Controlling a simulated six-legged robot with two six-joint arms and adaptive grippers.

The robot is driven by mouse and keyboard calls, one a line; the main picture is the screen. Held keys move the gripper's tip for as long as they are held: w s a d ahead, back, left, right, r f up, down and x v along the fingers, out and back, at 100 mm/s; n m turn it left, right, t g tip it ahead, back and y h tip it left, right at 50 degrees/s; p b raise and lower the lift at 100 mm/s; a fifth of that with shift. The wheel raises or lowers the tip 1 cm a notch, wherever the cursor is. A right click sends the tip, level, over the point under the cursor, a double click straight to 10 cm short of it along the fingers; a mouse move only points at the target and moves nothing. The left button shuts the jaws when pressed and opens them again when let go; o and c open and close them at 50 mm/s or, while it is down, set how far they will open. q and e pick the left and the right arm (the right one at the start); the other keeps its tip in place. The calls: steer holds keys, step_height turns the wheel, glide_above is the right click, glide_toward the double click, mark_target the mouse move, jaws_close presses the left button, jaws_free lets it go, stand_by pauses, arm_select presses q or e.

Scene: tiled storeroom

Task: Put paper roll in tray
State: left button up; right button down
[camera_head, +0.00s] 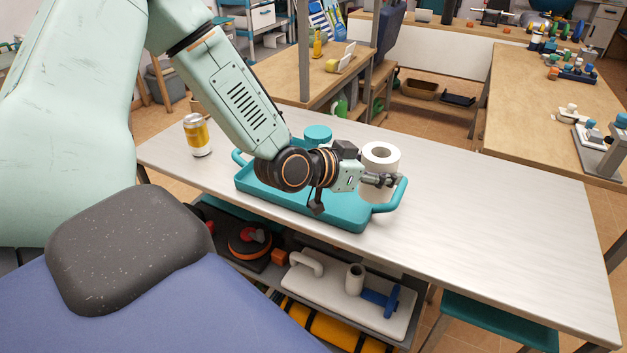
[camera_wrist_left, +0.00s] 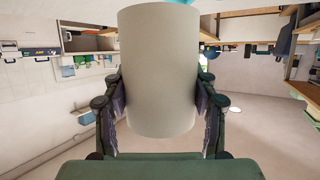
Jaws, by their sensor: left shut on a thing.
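The white paper roll (camera_head: 380,160) is upright at the right end of the teal tray (camera_head: 340,216), over or inside its rim; I cannot tell whether it touches the tray floor. My left gripper (camera_head: 384,180) is shut on the roll, one finger on each side of it. The left wrist view shows the roll (camera_wrist_left: 160,70) filling the space between the two fingers (camera_wrist_left: 160,110). My left arm hides part of the tray. My right gripper is not in view.
A yellow can (camera_head: 197,136) stands left of the tray on the pale table (camera_head: 500,220). A teal round object (camera_head: 317,134) shows behind my left wrist at the tray's back edge. The table's right side is clear. A shelf below holds several items.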

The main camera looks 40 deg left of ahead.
arm_select(q)
steer(key=w+a+n+y, duration=0.4)
steer(key=a+y, duration=0.1)
steer(key=a, duration=0.3)
steer(key=n+b, duration=0.1)
steer(key=b, duration=0.3)
glide_above(348, 200)
steer(key=shift+y, duration=0.3)
step_height(348, 200, down, 7)
steer(key=shift+w+r, duration=0.1)
steer(key=shift+w, duration=0.05)
step_height(348, 200, down, 3)
steer(key=shift+f+t+b, duration=0.1)
steer(key=shift+t+b, duration=0.2)
steer(key=shift+b, duration=0.05)
steer(key=shift+a, duration=0.1)
steer(key=shift+f, duration=0.1)
